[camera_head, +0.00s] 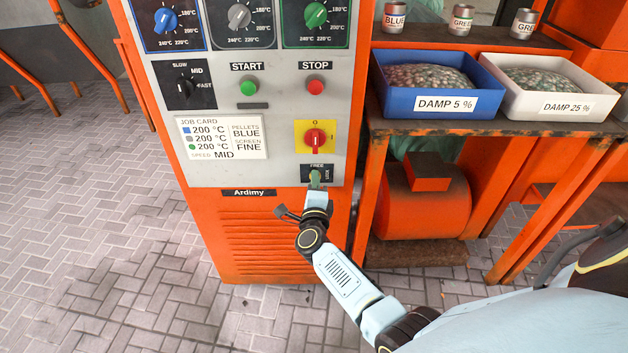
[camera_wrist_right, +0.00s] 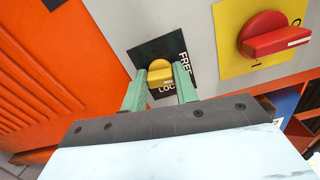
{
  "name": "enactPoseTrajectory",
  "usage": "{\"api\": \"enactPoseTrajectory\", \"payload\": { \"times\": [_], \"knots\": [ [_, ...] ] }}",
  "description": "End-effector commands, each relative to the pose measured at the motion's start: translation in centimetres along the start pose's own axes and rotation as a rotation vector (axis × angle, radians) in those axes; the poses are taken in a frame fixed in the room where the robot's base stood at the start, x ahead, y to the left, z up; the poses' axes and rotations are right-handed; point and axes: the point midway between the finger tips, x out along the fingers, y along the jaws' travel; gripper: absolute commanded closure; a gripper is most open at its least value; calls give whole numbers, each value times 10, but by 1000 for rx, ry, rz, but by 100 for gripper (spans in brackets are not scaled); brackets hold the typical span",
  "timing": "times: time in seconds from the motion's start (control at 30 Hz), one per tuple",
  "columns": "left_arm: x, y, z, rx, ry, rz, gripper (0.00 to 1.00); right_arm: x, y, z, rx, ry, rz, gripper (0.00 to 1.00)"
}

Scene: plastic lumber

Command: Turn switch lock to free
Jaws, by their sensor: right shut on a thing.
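The switch lock is a small yellow knob (camera_wrist_right: 160,75) on a black plate marked FREE and LOCK. The plate (camera_head: 317,168) shows in the head view low on the grey panel, under the red rotary switch. My right gripper (camera_head: 315,181) is at this plate, and its green fingers (camera_wrist_right: 160,92) are closed on the sides of the yellow knob. I cannot clearly tell which label the knob points to. In the head view the gripper mostly hides the knob. My left gripper is not in view.
A red rotary switch (camera_head: 315,138) on a yellow plate sits just above. Green START (camera_head: 249,87) and red STOP (camera_head: 315,86) buttons are higher up. A bench with a blue bin (camera_head: 380,95) and a white bin (camera_head: 515,108) stands close on the right. Paved floor is clear at left.

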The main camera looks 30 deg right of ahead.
Motion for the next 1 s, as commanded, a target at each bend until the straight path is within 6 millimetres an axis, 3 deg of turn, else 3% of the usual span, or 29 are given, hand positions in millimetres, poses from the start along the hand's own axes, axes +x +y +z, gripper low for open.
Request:
{"api": "enactPoseTrajectory", "payload": {
  "times": [0.3, 0.87, 0.9, 1.0],
  "knots": [
    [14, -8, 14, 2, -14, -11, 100, -1, 2, 0, -137, 0, 3, 94],
    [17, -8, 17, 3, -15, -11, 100, 0, 2, -1, -170, 0, 2, 94],
    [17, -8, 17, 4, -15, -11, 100, 0, 2, -1, -170, 0, 2, 70],
    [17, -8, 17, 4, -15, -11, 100, 0, 2, -1, -170, 0, 1, 57]
  ]
}}
